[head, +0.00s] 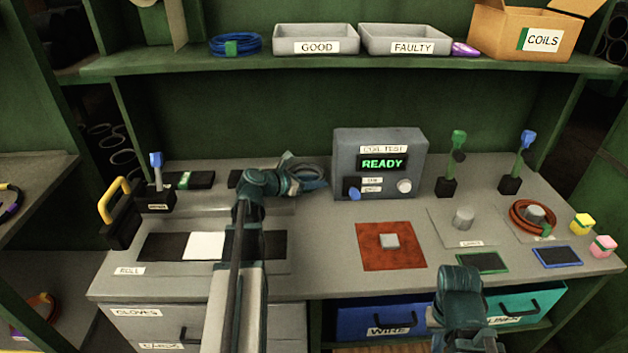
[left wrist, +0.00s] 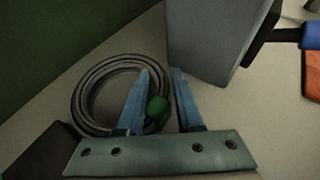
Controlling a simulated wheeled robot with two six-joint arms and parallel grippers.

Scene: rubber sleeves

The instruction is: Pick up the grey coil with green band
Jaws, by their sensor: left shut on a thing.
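The grey coil (left wrist: 82,105) with its green band (left wrist: 157,110) lies flat on the bench in the left wrist view. In the head view the coil (head: 312,172) shows at the left of the test box, partly hidden by my left arm. My left gripper (left wrist: 160,75) is over the coil's right side, one finger inside the ring and one outside. It is shut on the coil near the green band; it also shows in the head view (head: 298,170). My right arm is at the bottom right of the head view; its fingers cannot be made out.
The grey test box (head: 350,150), reading READY, stands right beside the coil. An orange coil (head: 517,218) rings a post at the right. GOOD (head: 290,32) and FAULTY (head: 380,33) trays and a blue coil (head: 215,45) are on the shelf. A red mat (head: 375,260) holds a grey block.

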